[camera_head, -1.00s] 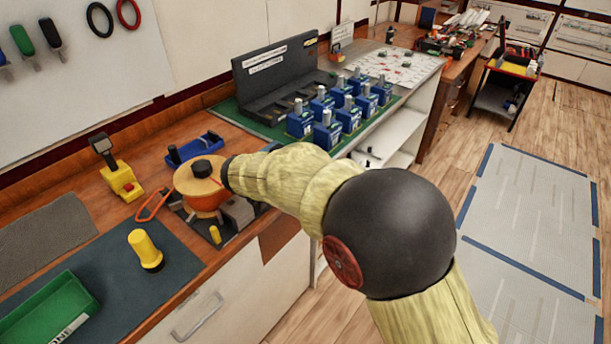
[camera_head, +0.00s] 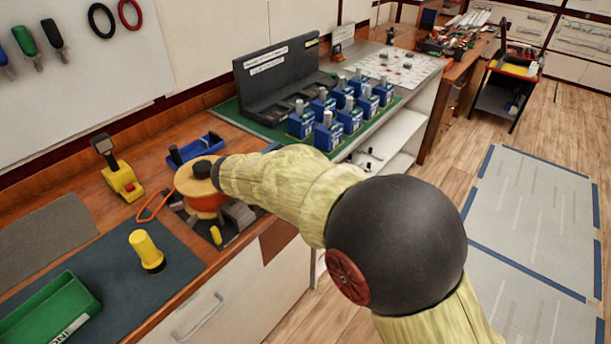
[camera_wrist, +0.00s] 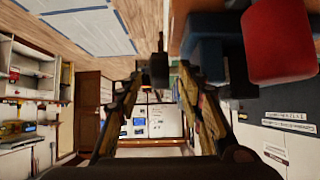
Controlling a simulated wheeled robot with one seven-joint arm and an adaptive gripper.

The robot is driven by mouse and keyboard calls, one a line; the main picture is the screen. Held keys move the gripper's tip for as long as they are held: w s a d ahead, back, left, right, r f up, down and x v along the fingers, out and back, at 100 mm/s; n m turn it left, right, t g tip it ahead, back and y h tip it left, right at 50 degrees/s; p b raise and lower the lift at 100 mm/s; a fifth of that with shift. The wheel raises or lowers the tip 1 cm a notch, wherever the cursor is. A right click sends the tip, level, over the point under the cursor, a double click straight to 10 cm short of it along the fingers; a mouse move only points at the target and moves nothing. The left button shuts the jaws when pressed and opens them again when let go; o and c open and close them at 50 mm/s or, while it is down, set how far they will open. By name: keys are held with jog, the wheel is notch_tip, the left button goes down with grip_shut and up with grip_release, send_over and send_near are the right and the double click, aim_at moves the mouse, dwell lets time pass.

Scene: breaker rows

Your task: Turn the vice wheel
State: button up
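In the wrist view, the two fingers of my gripper (camera_wrist: 160,90) stand apart with a gap between their tips. A small dark upright part (camera_wrist: 158,66) shows in line with this gap; neither finger visibly touches it. It may belong to the vice wheel, but I cannot tell. Close at upper right are a blue block (camera_wrist: 208,62) and a rounded red part (camera_wrist: 277,42), possibly of the vice. In the head view my arm hides my gripper and most of that spot; only a bit of blue (camera_head: 271,148) shows above the sleeve. No wheel is clearly visible.
Several blue blocks (camera_head: 328,132) stand on a green mat before a dark labelled rack (camera_head: 275,72). A yellow-black tool (camera_head: 122,180), yellow cylinder (camera_head: 146,250) and green tray (camera_head: 52,308) are nearer.

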jog(key=v, duration=0.9)
jog(key=shift+s, duration=0.15)
